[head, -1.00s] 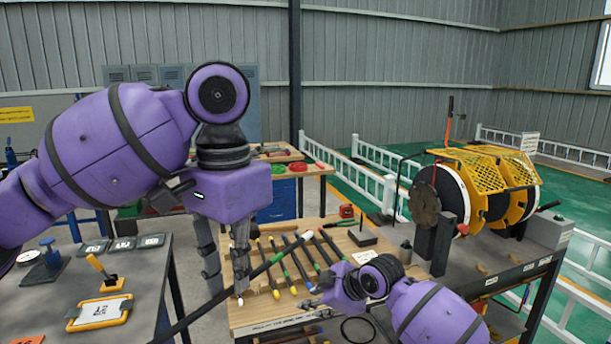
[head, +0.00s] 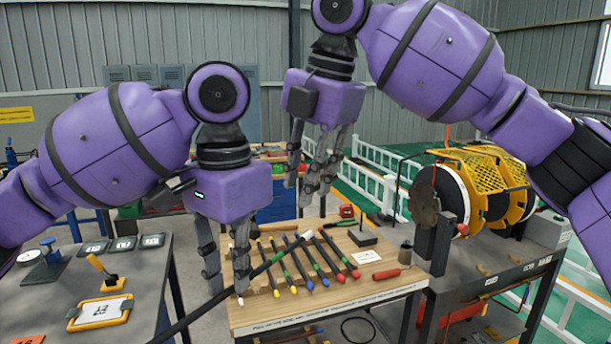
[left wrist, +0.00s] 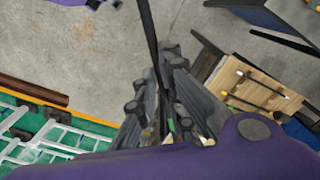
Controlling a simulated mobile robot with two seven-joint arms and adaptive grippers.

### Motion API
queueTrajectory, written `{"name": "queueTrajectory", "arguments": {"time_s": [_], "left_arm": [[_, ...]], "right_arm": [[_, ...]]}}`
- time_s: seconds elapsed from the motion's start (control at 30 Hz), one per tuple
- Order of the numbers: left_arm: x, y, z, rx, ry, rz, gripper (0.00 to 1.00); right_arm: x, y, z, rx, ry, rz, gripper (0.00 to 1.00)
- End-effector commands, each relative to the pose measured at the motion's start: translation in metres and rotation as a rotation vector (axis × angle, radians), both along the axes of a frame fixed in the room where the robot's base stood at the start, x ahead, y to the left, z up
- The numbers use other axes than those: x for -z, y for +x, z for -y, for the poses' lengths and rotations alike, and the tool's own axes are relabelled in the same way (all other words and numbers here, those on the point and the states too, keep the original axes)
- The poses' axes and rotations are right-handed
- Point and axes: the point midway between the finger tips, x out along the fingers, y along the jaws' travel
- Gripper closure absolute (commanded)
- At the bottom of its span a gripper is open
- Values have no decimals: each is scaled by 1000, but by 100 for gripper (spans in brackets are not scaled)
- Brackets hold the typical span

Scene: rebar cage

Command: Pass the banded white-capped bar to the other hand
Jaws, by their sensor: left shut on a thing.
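The dark banded bar (head: 190,318) slants from the bottom left up to its white cap (head: 308,234) above the bench, with a green band below the cap. My left gripper (head: 226,288) is shut on the bar, pointing down beside the bench's left edge. In the left wrist view the bar (left wrist: 149,30) runs away from between the fingers (left wrist: 165,115), with a green band close to them. My right gripper (head: 311,195) is open and empty, pointing down above the bench and higher in the picture than the white cap. It does not touch the bar.
Several bars with coloured ends lie on the wooden bench (head: 390,289). A red-handled tool (head: 387,273) and a dark block (head: 362,237) are on its right side. A grey table (head: 40,318) stands left; a yellow reel machine (head: 480,185) stands right.

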Motion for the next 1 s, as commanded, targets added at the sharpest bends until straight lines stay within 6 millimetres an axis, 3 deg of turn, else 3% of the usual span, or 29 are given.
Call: {"name": "queueTrajectory", "arguments": {"time_s": [0.17, 0.63, 0.8, 1.0], "left_arm": [[0, 0, 0, 0, -1, -1, 100], [0, 0, 0, 0, -1, 1, 100], [-1, 0, 0, 0, -1, 1, 100], [-1, 0, 0, 0, -1, 1, 100]], "right_arm": [[13, -2, -1, -12, -13, -8, 72], [93, 10, -17, -10, -11, -5, 72], [109, 13, -20, -9, -10, -3, 72], [114, 14, -22, -8, -8, -2, 72]]}}
